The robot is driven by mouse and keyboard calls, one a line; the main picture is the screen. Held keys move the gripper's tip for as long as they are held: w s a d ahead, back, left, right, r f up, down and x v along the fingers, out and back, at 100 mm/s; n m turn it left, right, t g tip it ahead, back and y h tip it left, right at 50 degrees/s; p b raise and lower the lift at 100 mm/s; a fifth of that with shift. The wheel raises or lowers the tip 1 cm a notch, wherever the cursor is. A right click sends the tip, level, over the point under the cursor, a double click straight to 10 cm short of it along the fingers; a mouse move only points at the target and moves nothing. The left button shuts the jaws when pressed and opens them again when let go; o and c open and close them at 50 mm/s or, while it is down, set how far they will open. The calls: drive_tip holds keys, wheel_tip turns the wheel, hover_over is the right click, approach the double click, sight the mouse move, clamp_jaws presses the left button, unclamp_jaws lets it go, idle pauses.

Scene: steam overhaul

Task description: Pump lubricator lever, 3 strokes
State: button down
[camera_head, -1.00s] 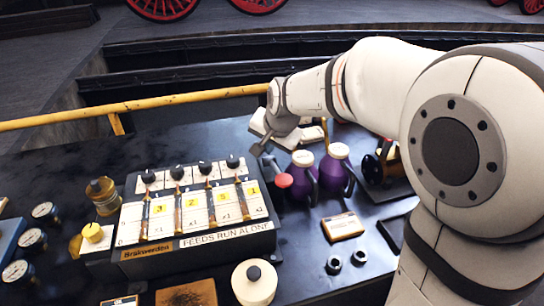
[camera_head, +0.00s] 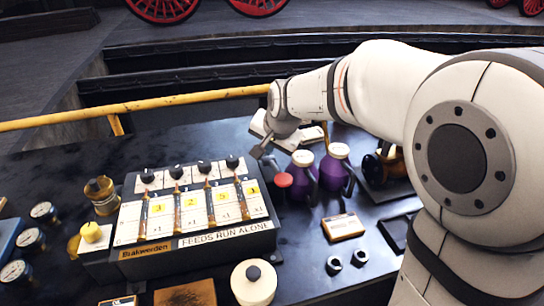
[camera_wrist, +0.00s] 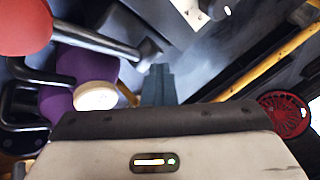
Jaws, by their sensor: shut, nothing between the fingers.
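The lubricator (camera_head: 190,215) is a dark box with a white numbered panel, several black knobs along its back edge and a label reading "FEEDS RUN ALONE". A red knob (camera_head: 283,180) stands at its right side, and I take it for the lever's end. In the wrist view the red knob (camera_wrist: 22,25) is at upper left, with a dark rod (camera_wrist: 95,40) running right from beside it. My gripper (camera_head: 264,152) is shut and empty, above and behind the knob. In the wrist view its fingers (camera_wrist: 157,85) are together, apart from the knob; rod contact is unclear.
Two purple cans (camera_head: 336,168) with pale caps stand right of the red knob, close to my gripper. A brass fitting (camera_head: 101,194) and a yellow cap (camera_head: 92,233) are left of the lubricator. A yellow rail (camera_head: 180,101) runs behind the bench. A cream pot (camera_head: 253,284) is in front.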

sight(269, 160)
drive_tip(key=shift+s+d+f+b, duration=0.1)
drive_tip(key=shift+s+f+b, duration=0.25)
drive_tip(key=shift+f, duration=0.35)
drive_tip(key=shift+s+f+b, duration=0.3)
drive_tip(key=shift+f, duration=0.35)
drive_tip(key=shift+r, duration=0.1)
drive_tip(key=shift+w+r+p, duration=0.3)
drive_tip(key=shift+r+p, duration=0.2)
idle(0.4)
drive_tip(key=r+p, duration=0.1)
drive_tip(key=w+r+p, duration=0.1)
drive_tip(key=r, duration=0.1)
drive_tip(key=r+p, duration=0.1)
drive_tip(key=shift+w+a+r+p, duration=0.25)
drive_tip(key=shift+a+r+p, duration=0.05)
drive_tip(key=shift+r+p, duration=0.1)
drive_tip(key=shift+w+r, duration=0.2)
drive_tip(key=shift+r, duration=0.1)
